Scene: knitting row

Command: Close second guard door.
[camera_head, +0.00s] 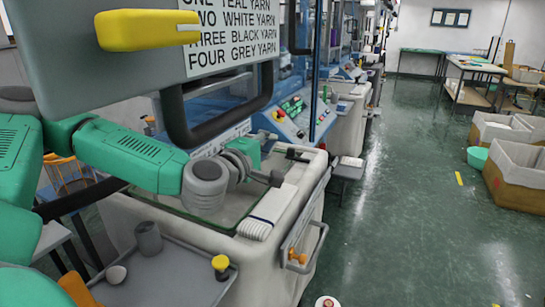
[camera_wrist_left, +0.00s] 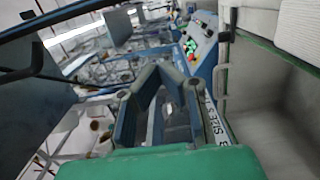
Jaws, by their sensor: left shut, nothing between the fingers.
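A large grey panel (camera_head: 75,65) with a yellow knob (camera_head: 147,30), a yarn-order sign (camera_head: 232,45) and a dark loop handle (camera_head: 222,120) fills the upper left, close to me. A clear blue-framed guard panel (camera_head: 328,90) stands upright on the machine beyond. I cannot tell which of these is the second guard door. My left gripper (camera_head: 267,138) is shut and empty, just beyond the loop handle's lower right in the picture, above the pale machine body. In the left wrist view its fingers (camera_wrist_left: 160,75) point toward the blue machine. My right gripper is out of view.
A control panel (camera_head: 292,115) with coloured buttons sits behind my gripper. A grey tray (camera_head: 165,285) holds a cup (camera_head: 148,238). The green floor (camera_head: 420,200) aisle is mostly clear; boxes (camera_head: 515,180) stand at right.

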